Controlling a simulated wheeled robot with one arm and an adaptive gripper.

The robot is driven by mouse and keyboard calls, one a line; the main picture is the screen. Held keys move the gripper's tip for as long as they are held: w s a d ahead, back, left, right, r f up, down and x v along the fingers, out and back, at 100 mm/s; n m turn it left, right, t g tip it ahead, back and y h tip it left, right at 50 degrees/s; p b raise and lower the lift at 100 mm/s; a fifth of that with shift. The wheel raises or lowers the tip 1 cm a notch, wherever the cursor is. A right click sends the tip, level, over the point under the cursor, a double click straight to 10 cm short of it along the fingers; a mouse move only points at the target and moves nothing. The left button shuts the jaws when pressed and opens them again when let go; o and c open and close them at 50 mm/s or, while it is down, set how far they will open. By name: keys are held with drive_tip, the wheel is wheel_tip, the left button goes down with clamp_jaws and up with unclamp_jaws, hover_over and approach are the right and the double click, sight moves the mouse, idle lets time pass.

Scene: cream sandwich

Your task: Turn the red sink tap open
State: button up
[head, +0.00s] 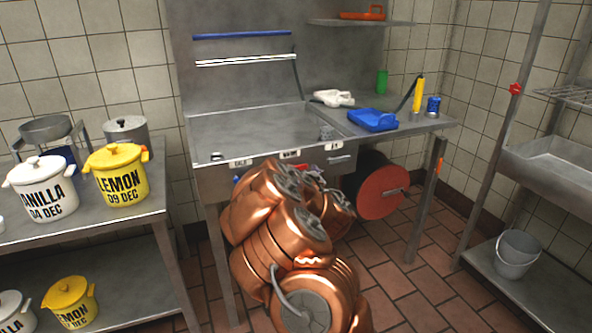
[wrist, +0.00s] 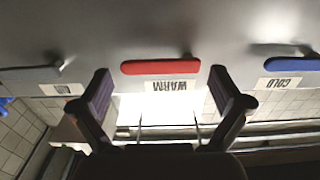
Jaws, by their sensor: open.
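The red tap handle (wrist: 160,67) is a long rounded bar on the grey sink front in the wrist view, lying level. An upside-down WARM label (wrist: 172,86) sits just below it. My gripper (wrist: 159,73) is open, with one dark finger to each side of the red handle and nothing between them. I cannot tell how far the fingertips are from the panel.
A blue handle (wrist: 283,50) with a COLD label is to the right in the wrist view, a grey handle (wrist: 32,74) to the left. The sink basin (head: 250,135) looks empty. A blue tray (head: 372,119) and white scoop (head: 334,98) lie on its counter. A pot table (head: 140,203) stands left.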

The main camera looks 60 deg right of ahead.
drive_tip(key=shift+x, duration=1.35)
drive_tip(key=c, duration=1.4)
